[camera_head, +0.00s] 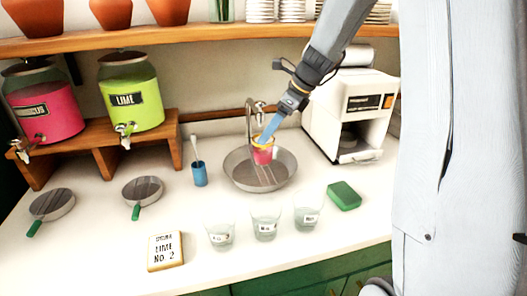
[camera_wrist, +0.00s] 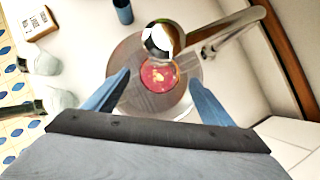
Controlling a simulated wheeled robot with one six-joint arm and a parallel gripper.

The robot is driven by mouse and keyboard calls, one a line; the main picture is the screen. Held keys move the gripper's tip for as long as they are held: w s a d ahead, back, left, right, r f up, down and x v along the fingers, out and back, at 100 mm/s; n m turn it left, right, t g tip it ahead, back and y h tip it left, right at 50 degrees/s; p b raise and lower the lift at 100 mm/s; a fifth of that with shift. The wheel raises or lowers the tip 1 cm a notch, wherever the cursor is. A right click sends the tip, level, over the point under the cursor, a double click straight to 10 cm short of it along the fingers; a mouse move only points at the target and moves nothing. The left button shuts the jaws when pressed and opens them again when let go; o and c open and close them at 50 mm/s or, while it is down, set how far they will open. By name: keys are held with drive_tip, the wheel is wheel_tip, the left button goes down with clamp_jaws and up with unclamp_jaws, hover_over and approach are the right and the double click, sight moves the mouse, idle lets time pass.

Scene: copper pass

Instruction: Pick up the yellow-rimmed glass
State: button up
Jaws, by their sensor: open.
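The yellow-rimmed glass (camera_head: 262,156) holds something pink-red and stands in the round metal sink basin (camera_head: 238,178). In the wrist view the glass (camera_wrist: 152,78) is seen from above, partly covered by the tap head. My gripper (camera_head: 267,137) comes down from the upper right with its blue fingers at the glass's rim. In the wrist view my gripper (camera_wrist: 162,88) is open, with one finger on each side of the glass and visible gaps between. I cannot tell how far the fingertips are above or below the rim.
The tap (camera_head: 250,118) rises behind the basin, close to my gripper. A white machine (camera_head: 322,120) stands to the right.

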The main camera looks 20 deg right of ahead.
drive_tip(key=p+x, duration=0.1)
drive_tip(key=x, duration=0.3)
drive_tip(key=shift+s+d+f, duration=0.1)
drive_tip(key=shift+d+f, duration=0.05)
drive_tip(key=c, duration=1.7)
drive_tip(key=shift+c, duration=0.2)
drive_tip(key=s+d+r+b, duration=0.1)
drive_tip(key=s+d+b, duration=0.2)
drive_tip(key=s+d, duration=0.2)
drive_tip(key=s+d+r+b, duration=0.2)
drive_tip(key=s+d, duration=0.3)
drive_tip(key=d, duration=0.5)
drive_tip(key=shift+r+b, duration=0.3)
drive_tip(key=shift+b, duration=0.45)
idle(0.7)
